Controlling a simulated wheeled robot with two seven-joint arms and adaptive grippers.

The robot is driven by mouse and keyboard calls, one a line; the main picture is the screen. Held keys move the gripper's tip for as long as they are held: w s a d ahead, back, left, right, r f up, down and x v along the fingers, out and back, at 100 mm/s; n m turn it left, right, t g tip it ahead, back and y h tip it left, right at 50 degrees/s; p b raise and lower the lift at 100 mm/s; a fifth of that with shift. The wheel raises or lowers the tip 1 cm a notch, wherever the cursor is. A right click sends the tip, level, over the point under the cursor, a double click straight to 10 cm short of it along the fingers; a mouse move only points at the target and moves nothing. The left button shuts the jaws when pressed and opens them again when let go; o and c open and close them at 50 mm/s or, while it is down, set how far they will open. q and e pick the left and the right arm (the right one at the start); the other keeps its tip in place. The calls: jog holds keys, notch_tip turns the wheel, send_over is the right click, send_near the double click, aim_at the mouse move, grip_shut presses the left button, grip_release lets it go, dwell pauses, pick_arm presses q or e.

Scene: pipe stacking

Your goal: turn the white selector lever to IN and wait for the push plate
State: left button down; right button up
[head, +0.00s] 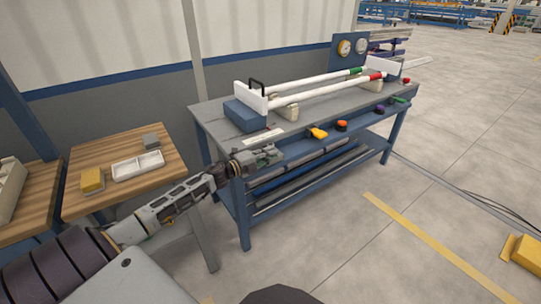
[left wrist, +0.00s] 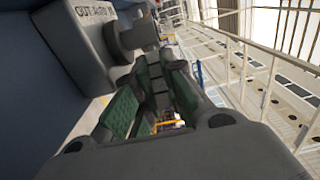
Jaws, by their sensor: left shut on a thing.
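The selector's label plate (head: 262,136) lies on the near left corner of the blue-framed bench (head: 225,125). In the left wrist view the plate's lettering (left wrist: 95,12) is upside down and partly cut off. A grey round hub (left wrist: 130,36) stands out from the selector there. My left gripper (head: 272,153) is at the bench's front edge, just below the label, shut on the selector lever, which the fingers mostly hide. Its green-padded fingers show in the left wrist view (left wrist: 155,85). A white upright plate (head: 250,100) with a black handle stands beside a blue block (head: 241,116). My right gripper is out of view.
Two white pipes (head: 325,86), with green and red ends, lie on cradles on the bench. Several coloured controls, including a yellow one (head: 318,133), line the front edge. Gauges (head: 345,48) stand behind. A wooden table (head: 110,190) with a white tray is at left. Open floor lies right.

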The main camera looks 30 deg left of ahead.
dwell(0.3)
pick_arm(q)
jog(key=c, duration=1.5)
grip_release()
jog(key=shift+s+a, duration=0.1)
jog(key=shift+s, duration=0.05)
jog(key=v, duration=1.1)
jog(key=shift+s+a, duration=0.25)
jog(key=shift+f, duration=0.1)
jog(key=shift+s, duration=0.1)
